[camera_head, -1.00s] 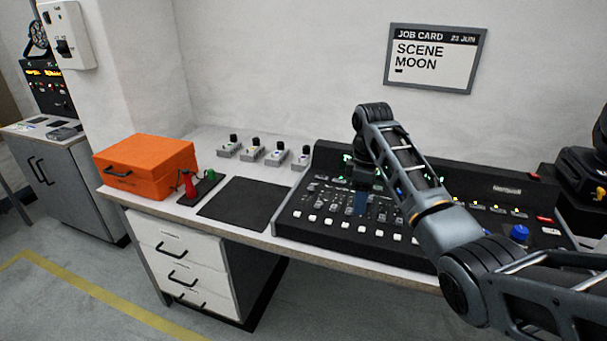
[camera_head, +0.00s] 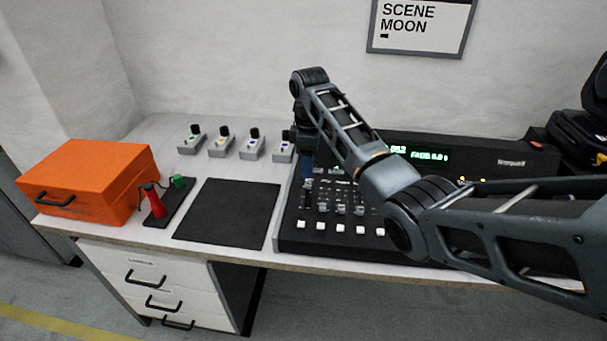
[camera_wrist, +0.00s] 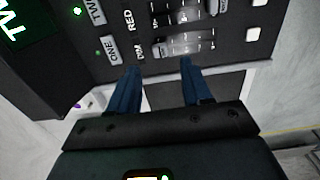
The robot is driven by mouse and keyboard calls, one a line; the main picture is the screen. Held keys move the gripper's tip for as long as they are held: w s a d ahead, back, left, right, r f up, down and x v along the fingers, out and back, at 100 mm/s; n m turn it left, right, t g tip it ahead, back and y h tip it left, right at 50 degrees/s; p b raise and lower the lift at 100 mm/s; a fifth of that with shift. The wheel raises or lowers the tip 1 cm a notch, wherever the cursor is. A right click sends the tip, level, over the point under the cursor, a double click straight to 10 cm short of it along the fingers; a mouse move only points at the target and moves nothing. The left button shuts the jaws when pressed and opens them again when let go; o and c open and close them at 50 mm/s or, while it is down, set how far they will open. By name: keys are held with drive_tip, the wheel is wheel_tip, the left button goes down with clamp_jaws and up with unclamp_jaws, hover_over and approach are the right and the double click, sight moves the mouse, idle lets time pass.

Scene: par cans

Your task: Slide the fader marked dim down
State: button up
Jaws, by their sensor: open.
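The black lighting console (camera_head: 330,247) stands on the desk, with rows of faders and white buttons. In the wrist view, the fader marked DIM (camera_wrist: 184,46) is at the console's near edge, beside its DIM label (camera_wrist: 139,50). Its exact knob position is hard to tell. My gripper (camera_wrist: 160,66) is open, with its two blue fingers apart and nothing seen between them. The fingertips lie just beside the DIM fader in that view; contact cannot be told. In the head view, my gripper (camera_head: 306,168) hangs over the console's left end, and my arm hides much of the panel.
A dark mat (camera_head: 228,214) lies left of the console. Several small knob boxes (camera_head: 222,147) stand behind it. An orange case (camera_head: 88,180) and a red-handled item (camera_head: 154,200) are farther left. The RED fader (camera_wrist: 175,13) is close beside DIM.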

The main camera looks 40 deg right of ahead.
sight(308, 183)
wheel_tip(308, 183, down, 6)
drive_tip(key=shift+r, duration=0.15)
drive_tip(key=shift+c, duration=0.2)
clamp_jaws()
idle(0.4)
